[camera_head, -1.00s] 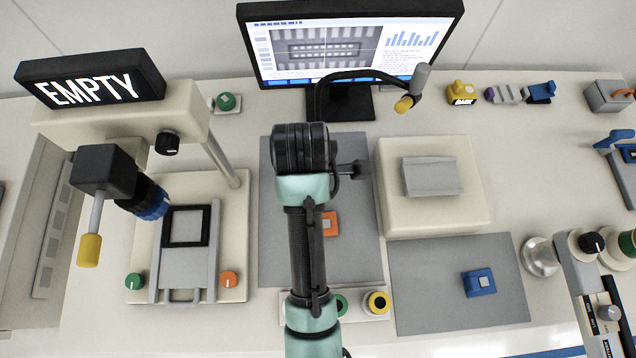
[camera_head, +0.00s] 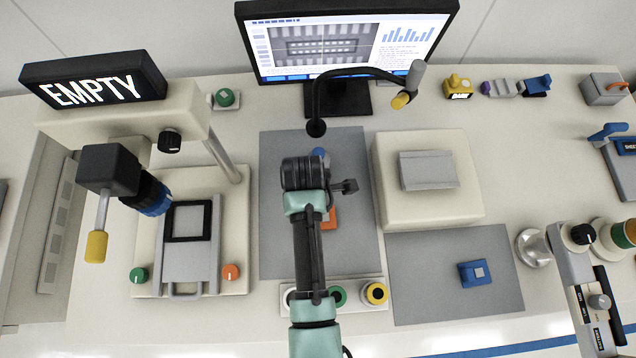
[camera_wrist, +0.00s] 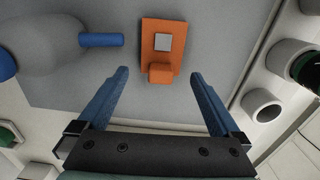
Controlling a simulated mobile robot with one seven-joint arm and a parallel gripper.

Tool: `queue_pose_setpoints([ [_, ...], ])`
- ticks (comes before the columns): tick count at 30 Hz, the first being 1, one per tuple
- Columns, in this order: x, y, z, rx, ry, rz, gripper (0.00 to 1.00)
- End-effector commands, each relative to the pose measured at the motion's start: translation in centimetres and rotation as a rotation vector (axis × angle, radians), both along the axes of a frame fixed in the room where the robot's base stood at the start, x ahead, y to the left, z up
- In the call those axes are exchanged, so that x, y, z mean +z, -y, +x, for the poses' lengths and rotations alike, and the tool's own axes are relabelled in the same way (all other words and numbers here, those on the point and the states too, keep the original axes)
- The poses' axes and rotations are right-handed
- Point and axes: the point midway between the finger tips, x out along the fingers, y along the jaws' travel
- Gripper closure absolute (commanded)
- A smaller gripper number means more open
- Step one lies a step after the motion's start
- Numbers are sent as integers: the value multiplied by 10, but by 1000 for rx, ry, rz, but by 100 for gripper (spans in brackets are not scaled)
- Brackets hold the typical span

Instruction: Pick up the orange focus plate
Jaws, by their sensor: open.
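The orange focus plate (camera_wrist: 160,57) lies on a grey mat (camera_wrist: 210,15) in the wrist view. It has a pale square in its middle and a raised orange block at its near end. My gripper (camera_wrist: 161,72) is open, with one blue finger on each side of the plate's near end, and nothing is held. I cannot tell how high the fingers are above the mat. In the head view the plate (camera_head: 329,219) shows only partly, beside my arm, which hides the rest of it and my fingers.
A blue plate (camera_head: 475,272) lies on another grey mat (camera_head: 430,300) to the right. A button box (camera_head: 350,299) sits at the mat's near edge. A beige block (camera_head: 395,205) stands to the right.

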Motion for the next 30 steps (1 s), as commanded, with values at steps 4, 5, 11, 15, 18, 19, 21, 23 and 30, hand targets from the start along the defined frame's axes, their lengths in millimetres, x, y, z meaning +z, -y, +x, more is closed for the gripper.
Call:
queue_pose_setpoints([
  [4, -15, 0, -1, 0, -2, 0, 0],
  [5, -16, 0, 0, 0, 0, 0, 0],
  [11, -18, 0, -1, 0, 0, 0, 0],
  [15, -18, 0, -1, 0, 0, 0, 14],
  [18, -18, 0, -1, 0, 0, 0, 32],
  [19, -18, 0, -1, 0, 0, 0, 38],
  [21, -18, 0, -1, 0, 0, 0, 50],
  [23, -18, 0, -1, 0, 0, 0, 61],
  [30, -18, 0, -1, 0, 0, 0, 97],
])
